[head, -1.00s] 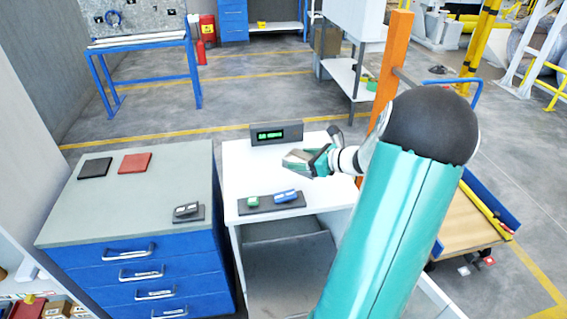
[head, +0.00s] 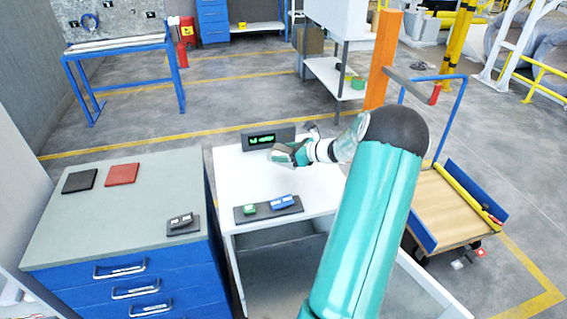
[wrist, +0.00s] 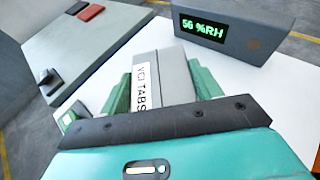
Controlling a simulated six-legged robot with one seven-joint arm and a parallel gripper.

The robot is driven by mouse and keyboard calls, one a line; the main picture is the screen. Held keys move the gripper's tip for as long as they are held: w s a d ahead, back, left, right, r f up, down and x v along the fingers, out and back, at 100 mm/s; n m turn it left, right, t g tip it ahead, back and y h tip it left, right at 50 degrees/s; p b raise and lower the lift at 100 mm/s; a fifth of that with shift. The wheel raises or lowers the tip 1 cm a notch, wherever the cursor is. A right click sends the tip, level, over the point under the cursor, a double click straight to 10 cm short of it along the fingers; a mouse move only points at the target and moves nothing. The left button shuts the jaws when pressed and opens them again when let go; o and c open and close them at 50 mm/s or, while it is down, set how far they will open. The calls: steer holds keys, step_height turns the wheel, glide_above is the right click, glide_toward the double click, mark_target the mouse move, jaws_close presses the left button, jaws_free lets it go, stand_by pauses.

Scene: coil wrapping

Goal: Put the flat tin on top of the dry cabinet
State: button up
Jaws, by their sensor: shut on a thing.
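The flat tin (wrist: 160,80) is grey with a white label reading "VCI TABS". My gripper (wrist: 163,88) is shut on it, with a green finger on either side. In the head view my gripper (head: 290,154) holds the tin (head: 282,153) over the white top of the dry cabinet (head: 232,178), just in front of the humidity display (head: 268,138). The display also shows in the wrist view (wrist: 228,38) and reads 56 %RH. I cannot tell how high the tin is above the top.
A dark tray (head: 268,208) with a green and a blue item lies near the cabinet's front edge. A blue drawer cabinet (head: 120,215) stands left, with black and red pads and a small dark stand on it. An orange post (head: 383,60) and a cart (head: 452,205) are right.

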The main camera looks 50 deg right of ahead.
glide_above(285, 170)
step_height(285, 170, down, 4)
steer(key=shift+w+f, duration=0.1)
steer(key=shift+f, duration=1.7)
steer(key=o, duration=1.1)
